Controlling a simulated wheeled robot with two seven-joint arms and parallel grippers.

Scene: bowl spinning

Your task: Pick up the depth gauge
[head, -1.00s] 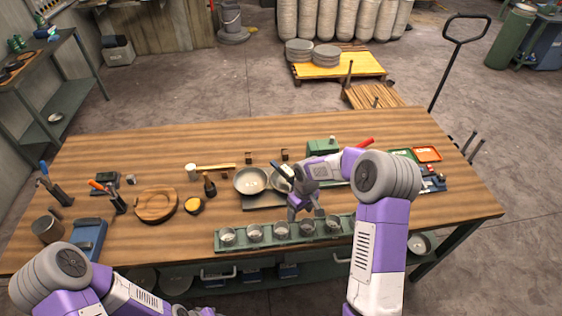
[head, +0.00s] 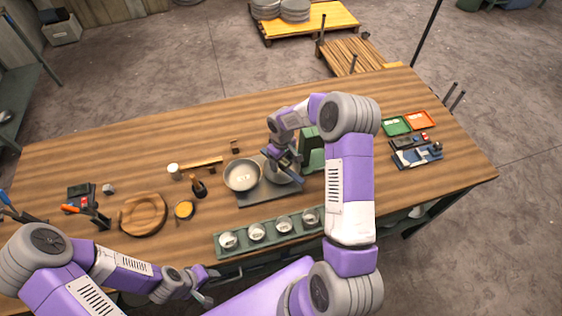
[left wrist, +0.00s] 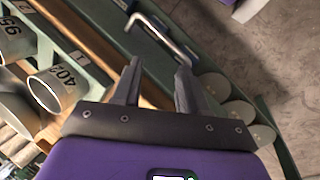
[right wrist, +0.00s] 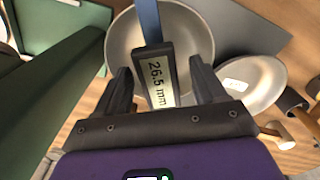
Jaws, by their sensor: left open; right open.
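The depth gauge (right wrist: 156,82) shows in the right wrist view as a dark display body reading 26.5 mm with a blue bar above it. It stands over a grey metal bowl (right wrist: 196,32). My right gripper (right wrist: 160,70) is open, with one finger on each side of the display body; I cannot tell whether they touch it. In the head view my right gripper (head: 285,168) is over the right-hand bowl and hides most of the gauge. My left gripper (head: 203,286) is open and empty near the table's front edge; it also shows in the left wrist view (left wrist: 158,72).
A second bowl (head: 243,175) sits left on the dark plate (head: 262,197). A green machine (head: 314,150) stands just right of my right gripper. A green rack (head: 270,240) of several cups lies in front. A wooden dish (head: 143,214) lies left.

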